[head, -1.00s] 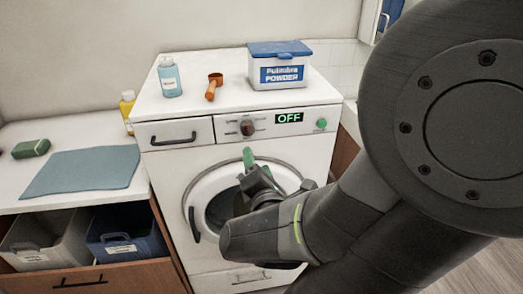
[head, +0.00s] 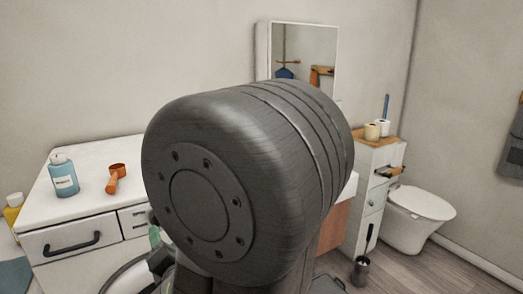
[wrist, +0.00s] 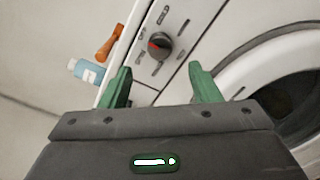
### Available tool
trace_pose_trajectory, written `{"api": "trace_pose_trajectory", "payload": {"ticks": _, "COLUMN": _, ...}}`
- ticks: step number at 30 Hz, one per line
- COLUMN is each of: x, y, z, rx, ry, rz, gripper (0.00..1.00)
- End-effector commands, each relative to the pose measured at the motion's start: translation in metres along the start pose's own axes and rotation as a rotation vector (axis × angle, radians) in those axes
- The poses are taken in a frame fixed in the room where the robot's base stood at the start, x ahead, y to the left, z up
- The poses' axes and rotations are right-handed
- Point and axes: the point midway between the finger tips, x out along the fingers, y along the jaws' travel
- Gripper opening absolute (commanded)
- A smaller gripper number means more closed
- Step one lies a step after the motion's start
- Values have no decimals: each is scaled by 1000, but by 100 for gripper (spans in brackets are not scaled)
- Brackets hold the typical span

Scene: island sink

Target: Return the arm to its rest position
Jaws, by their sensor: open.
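My gripper (wrist: 163,88) is open and empty in the wrist view, its two green fingers apart in front of the washing machine's panel. The panel's dial (wrist: 159,45) shows beyond the gap between the fingers. In the head view my dark arm covers the middle of the picture and hides most of the washing machine (head: 86,222). The gripper is almost wholly hidden there.
A mirror cabinet (head: 304,50) hangs behind.

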Motion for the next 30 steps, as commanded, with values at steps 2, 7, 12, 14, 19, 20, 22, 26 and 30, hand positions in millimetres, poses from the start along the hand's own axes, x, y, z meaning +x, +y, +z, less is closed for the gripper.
{"api": "trace_pose_trajectory", "payload": {"ticks": 2, "x": 15, "y": -1, "z": 0, "rx": -2, "ry": -2, "rz": -3, "gripper": 57}}
{"api": "trace_pose_trajectory", "payload": {"ticks": 7, "x": 44, "y": 0, "z": 0, "rx": -1, "ry": -1, "rz": -3, "gripper": 57}}
{"api": "trace_pose_trajectory", "payload": {"ticks": 12, "x": 66, "y": 0, "z": 1, "rx": -1, "ry": -1, "rz": -1, "gripper": 57}}
{"api": "trace_pose_trajectory", "payload": {"ticks": 14, "x": 72, "y": 0, "z": 1, "rx": 0, "ry": -2, "rz": -1, "gripper": 57}}
{"api": "trace_pose_trajectory", "payload": {"ticks": 19, "x": 81, "y": 0, "z": 0, "rx": 0, "ry": 0, "rz": 0, "gripper": 57}}
{"api": "trace_pose_trajectory", "payload": {"ticks": 20, "x": 82, "y": 0, "z": 0, "rx": 0, "ry": 0, "rz": 0, "gripper": 57}}
{"api": "trace_pose_trajectory", "payload": {"ticks": 22, "x": 82, "y": 0, "z": 0, "rx": 0, "ry": 0, "rz": 1, "gripper": 57}}
{"api": "trace_pose_trajectory", "payload": {"ticks": 26, "x": 82, "y": 0, "z": 0, "rx": 0, "ry": 0, "rz": 1, "gripper": 57}}
{"api": "trace_pose_trajectory", "payload": {"ticks": 30, "x": 82, "y": 0, "z": 0, "rx": 0, "ry": 0, "rz": 1, "gripper": 57}}
